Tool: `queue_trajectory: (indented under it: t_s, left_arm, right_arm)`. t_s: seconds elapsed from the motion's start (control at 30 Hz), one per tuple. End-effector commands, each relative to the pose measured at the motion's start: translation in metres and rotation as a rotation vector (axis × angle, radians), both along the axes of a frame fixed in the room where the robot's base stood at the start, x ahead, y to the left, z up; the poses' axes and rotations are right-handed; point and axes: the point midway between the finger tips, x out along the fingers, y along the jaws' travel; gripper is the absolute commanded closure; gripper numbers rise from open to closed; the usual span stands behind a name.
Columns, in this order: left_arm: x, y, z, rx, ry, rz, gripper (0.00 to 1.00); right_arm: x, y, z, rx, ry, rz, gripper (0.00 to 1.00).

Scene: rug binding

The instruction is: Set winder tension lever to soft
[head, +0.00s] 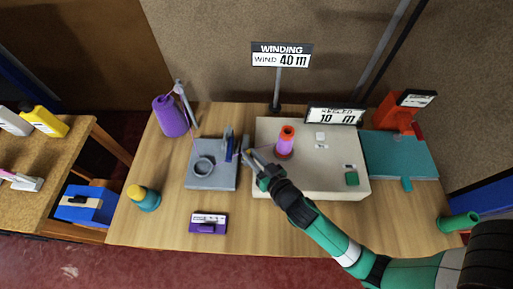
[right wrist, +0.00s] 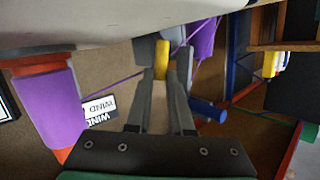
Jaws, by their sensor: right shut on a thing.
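The beige winder (head: 330,180) stands on the wooden table, with an orange-ended bobbin of purple yarn (head: 285,143) on top. My right gripper (head: 250,156) is at the winder's left edge, close to the grey stand with blue uprights (head: 228,148). In the right wrist view its fingers (right wrist: 164,75) are shut on a small yellow piece (right wrist: 161,60), which appears to be the tension lever's tip. The lever's setting marks cannot be read, and the gripper hides much of the lever in the head view. My left gripper is not in view.
A sign (head: 281,55) reads "WINDING, WIND 40 m"; a counter (head: 335,116) shows 10 m. A purple yarn cone (head: 170,116) stands at the back left. A teal plate (head: 400,157) lies right.

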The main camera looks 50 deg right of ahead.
Motion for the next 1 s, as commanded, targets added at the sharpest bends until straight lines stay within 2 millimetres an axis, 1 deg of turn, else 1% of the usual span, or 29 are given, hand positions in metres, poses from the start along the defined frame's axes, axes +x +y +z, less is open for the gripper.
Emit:
queue_trajectory:
  t_s: [0.03, 0.1, 0.3, 0.47, 0.5, 0.63, 0.67, 0.9, 1.0]
  left_arm:
    - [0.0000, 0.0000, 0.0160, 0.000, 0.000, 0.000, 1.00]
    - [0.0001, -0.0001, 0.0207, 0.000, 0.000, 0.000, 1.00]
    - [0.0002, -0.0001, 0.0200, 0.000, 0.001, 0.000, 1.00]
    - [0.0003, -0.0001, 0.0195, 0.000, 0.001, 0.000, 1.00]
    - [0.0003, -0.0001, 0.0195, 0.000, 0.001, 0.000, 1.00]
    - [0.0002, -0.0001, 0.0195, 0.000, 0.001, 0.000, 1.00]
    - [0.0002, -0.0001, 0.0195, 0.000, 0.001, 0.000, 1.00]
    - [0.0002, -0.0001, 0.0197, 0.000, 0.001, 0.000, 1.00]
    - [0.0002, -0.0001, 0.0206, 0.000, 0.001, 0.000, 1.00]
  right_arm:
    - [0.0031, 0.0023, 0.0106, -0.023, 0.031, 0.002, 1.00]
    - [0.0050, 0.0039, 0.0080, -0.049, 0.070, 0.002, 1.00]
    - [0.0064, 0.0042, 0.0029, -0.073, 0.099, 0.000, 1.00]
    - [0.0063, 0.0041, 0.0029, -0.072, 0.098, 0.001, 1.00]
    - [0.0063, 0.0041, 0.0029, -0.072, 0.098, 0.001, 0.77]
    - [0.0061, 0.0041, 0.0028, -0.071, 0.097, 0.001, 0.53]
    - [0.0061, 0.0041, 0.0028, -0.071, 0.097, 0.001, 0.51]
    - [0.0059, 0.0041, 0.0028, -0.070, 0.097, 0.000, 0.51]
    - [0.0021, 0.0059, 0.0039, -0.070, 0.098, 0.002, 0.51]
